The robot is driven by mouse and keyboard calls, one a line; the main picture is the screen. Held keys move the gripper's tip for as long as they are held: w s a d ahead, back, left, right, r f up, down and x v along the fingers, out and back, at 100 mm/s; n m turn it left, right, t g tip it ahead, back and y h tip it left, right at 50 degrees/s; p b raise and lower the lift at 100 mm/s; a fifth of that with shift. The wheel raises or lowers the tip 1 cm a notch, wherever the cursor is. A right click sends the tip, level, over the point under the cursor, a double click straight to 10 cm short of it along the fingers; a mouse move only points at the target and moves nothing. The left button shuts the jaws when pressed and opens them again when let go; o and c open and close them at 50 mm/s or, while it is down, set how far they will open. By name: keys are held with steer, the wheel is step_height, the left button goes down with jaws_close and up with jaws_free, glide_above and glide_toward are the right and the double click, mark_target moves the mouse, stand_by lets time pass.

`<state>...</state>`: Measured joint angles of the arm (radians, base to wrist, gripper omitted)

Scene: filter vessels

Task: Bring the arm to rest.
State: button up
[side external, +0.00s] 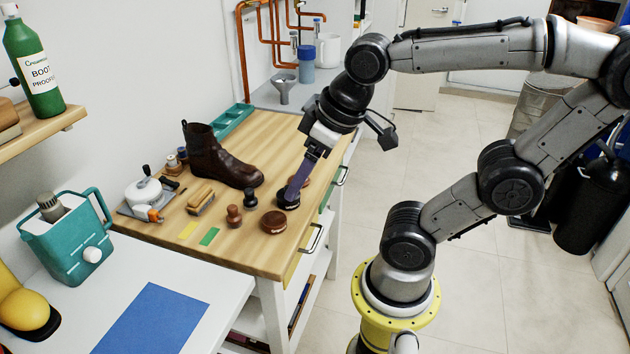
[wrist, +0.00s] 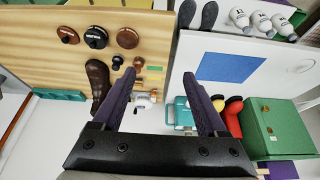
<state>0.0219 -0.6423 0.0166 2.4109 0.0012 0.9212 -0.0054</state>
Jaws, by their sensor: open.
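My gripper (side external: 291,193) hangs from the bent arm over the right part of the wooden bench (side external: 262,240). Its purple fingers point down, close to a dark round tin (side external: 287,204) in the side view; I cannot tell the height between them. In the wrist view my gripper (wrist: 159,75) is open, with its two fingers well apart and nothing between the tips. The dark tin (wrist: 96,37) lies left of the fingers there, apart from them.
A brown boot (side external: 218,158), a brown tin (side external: 273,222), a brush (side external: 200,198) and small knobbed tools crowd the bench. A teal container (side external: 66,245) and a blue mat (side external: 152,318) are on the white table.

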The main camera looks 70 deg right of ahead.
steer(key=shift+s+a+f+t, duration=0.15)
steer(key=shift+s+f, duration=0.1)
steer(key=shift+s, duration=0.35)
steer(key=shift+s+a+f+t, duration=0.1)
steer(key=shift+s+f+t, duration=0.1)
steer(key=shift+s, duration=0.35)
